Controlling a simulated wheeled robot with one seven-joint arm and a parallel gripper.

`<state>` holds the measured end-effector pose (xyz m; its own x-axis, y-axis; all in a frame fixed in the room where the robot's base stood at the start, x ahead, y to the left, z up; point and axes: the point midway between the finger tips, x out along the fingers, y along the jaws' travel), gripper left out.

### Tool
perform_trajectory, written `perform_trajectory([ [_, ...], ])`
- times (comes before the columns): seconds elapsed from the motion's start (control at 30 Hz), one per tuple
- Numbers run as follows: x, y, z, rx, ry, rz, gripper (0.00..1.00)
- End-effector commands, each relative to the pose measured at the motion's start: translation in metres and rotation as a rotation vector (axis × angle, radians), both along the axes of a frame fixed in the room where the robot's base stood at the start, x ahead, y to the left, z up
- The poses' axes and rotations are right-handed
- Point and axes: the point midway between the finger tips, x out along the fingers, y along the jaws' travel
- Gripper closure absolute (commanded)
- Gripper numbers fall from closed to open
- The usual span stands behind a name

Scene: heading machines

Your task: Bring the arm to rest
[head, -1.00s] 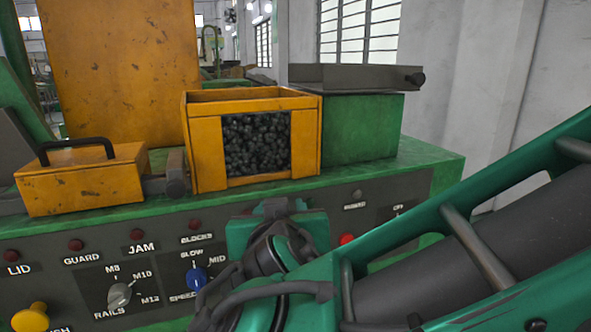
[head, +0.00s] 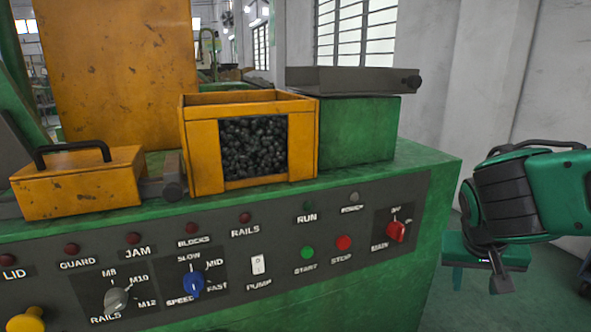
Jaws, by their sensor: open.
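My arm shows at the right of the head view, with its green and dark wrist bent and my gripper (head: 479,284) hanging below it. The gripper points downward, its two fingers apart and nothing seen between them. It is to the right of the green machine (head: 440,190), apart from its control panel (head: 235,240). The rest of the arm runs out of the picture at the right edge.
A yellow bin (head: 205,155) of dark parts stands on the machine's top, beside a yellow lid with a black handle (head: 80,182). The panel carries a blue speed knob (head: 193,283), a red main switch (head: 396,231) and start and stop buttons. Floor shows beyond the machine's right side.

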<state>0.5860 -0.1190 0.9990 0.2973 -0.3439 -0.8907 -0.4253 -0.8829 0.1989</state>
Motion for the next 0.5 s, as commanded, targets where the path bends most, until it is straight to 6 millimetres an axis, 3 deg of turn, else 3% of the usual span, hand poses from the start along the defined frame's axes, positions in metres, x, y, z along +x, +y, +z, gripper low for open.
perform_trajectory([
  [0.03, -0.013, -0.014, -0.003, 0.024, 0.029, -0.030, 0.58],
  [0.2, -0.056, -0.040, -0.015, 0.114, 0.127, -0.085, 0.58],
  [0.5, -0.131, -0.057, -0.024, 0.291, 0.247, -0.143, 0.58],
])
